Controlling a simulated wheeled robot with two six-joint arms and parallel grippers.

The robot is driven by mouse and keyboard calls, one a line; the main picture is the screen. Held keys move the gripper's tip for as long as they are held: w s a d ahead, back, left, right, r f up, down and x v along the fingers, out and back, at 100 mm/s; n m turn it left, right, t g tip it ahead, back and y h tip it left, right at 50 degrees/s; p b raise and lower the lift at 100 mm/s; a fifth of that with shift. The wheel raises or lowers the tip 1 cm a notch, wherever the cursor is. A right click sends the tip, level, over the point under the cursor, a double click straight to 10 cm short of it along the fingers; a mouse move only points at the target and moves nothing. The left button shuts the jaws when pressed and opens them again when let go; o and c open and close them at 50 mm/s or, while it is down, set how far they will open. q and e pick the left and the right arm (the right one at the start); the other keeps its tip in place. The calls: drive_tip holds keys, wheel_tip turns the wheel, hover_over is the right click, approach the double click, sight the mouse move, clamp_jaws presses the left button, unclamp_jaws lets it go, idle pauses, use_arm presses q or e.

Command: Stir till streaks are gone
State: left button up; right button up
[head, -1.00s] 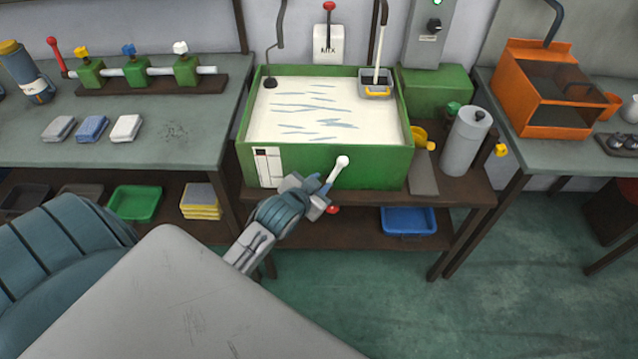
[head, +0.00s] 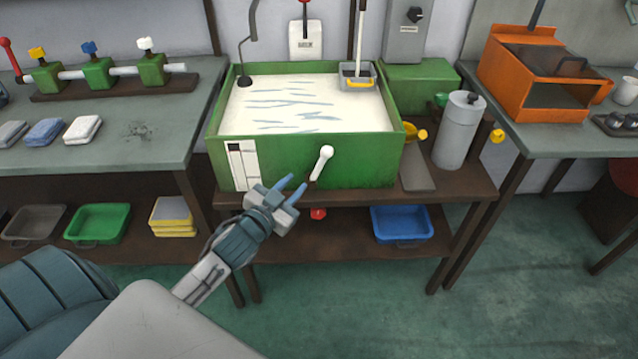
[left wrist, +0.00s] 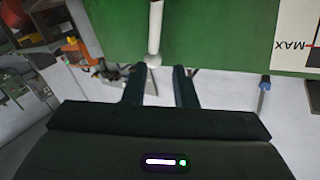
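A green tank (head: 300,175) holds white liquid (head: 290,110) with several grey-blue streaks across it. A white handle (head: 322,163) tilts on the tank's front. My left gripper (head: 296,184) is open and empty, just left of and below this handle, with its fingers pointing toward the tank. In the left wrist view, the handle (left wrist: 155,30) lies beyond the two spread fingers (left wrist: 159,76), roughly in line with the gap. A thin dark rod (head: 244,60) dips into the liquid at the back left. My right gripper is not in view.
A wall panel with a red-topped lever (head: 305,30) is behind the tank. A small grey basket (head: 358,72) hangs at its back right corner. A grey cylinder (head: 457,130) stands right of the tank. Floor in front is clear.

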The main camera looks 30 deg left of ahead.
sight(320, 163)
use_arm(q)
drive_tip(key=shift+t+h, duration=0.3)
drive_tip(key=shift+h, duration=0.1)
drive_tip(key=w, duration=0.6)
drive_tip(key=w+d, duration=0.1)
drive_tip(key=w, duration=0.2)
drive_tip(key=shift+f+b, duration=0.35)
drive_tip(key=shift+b, duration=0.05)
drive_tip(key=shift+w+m, duration=0.3)
drive_tip(key=shift+w, duration=0.4)
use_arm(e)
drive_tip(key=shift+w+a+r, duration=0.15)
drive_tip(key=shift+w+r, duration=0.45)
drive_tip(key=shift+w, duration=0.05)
use_arm(q)
clamp_jaws()
